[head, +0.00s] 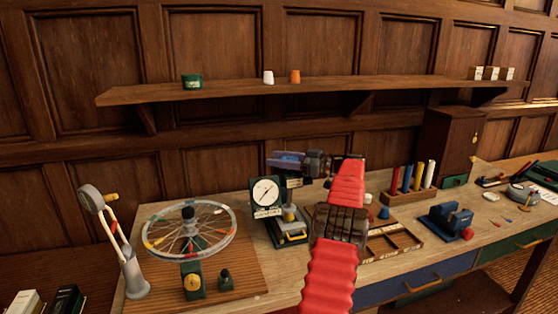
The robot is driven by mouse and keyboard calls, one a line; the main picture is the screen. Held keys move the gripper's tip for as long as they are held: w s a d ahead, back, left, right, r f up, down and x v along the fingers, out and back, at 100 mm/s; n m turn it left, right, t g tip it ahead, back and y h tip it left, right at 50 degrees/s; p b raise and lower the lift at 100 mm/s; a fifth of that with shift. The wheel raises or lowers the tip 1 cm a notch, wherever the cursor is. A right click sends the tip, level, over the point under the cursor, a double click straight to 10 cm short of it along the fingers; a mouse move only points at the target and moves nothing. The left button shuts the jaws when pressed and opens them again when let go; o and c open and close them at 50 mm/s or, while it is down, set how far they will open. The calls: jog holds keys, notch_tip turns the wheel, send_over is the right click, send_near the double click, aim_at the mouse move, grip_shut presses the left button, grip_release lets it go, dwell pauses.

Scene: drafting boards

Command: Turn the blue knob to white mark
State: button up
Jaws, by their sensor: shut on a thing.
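A green-black gauge stand with a round white dial (265,192) stands near the middle of the bench. A blue piece (287,160), which looks like the blue knob, shows just above and behind the dial. My gripper (303,162) comes in from the right at the top of the stand and is shut on this blue piece. The jaws overlap it, so the exact grip and the knob's angle are hard to see. I cannot make out a white mark. My red-sleeved arm covers part of the bench to the right of the stand.
A spoked wheel (190,231) on a wooden board and a grey lamp-like device (130,270) stand left. A sectioned wooden tray (395,240), a rack of coloured rods (410,190) and a blue vise-like block (447,219) stand right. A shelf (220,90) runs above.

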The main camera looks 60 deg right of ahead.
aim_at(287, 156)
jog(key=shift+a+r+n+g+y, duration=0.1)
jog(key=shift+a+n+g+y, duration=0.1)
jog(key=shift+n+y, duration=0.35)
jog(key=shift+a+r+n+g+y, duration=0.1)
jog(key=shift+n+g+y, duration=0.1)
jog(key=shift+n+y, duration=0.35)
dwell(0.3)
jog(key=o, duration=0.8)
jog(key=shift+o, duration=1.3)
jog(key=shift+s+f, duration=0.1)
jog(key=shift+f, duration=0.05)
jog(key=shift+d+m+t+h, duration=0.2)
jog(key=shift+m+h, duration=0.55)
jog(key=shift+h, duration=0.2)
jog(key=shift+d+m+t+h, duration=0.25)
jog(key=shift+m+h, duration=0.45)
jog(key=shift+h, duration=0.3)
jog(key=shift+d+m+t+h, duration=0.15)
jog(key=shift+d+m+h, duration=0.05)
jog(key=shift+m+h, duration=0.65)
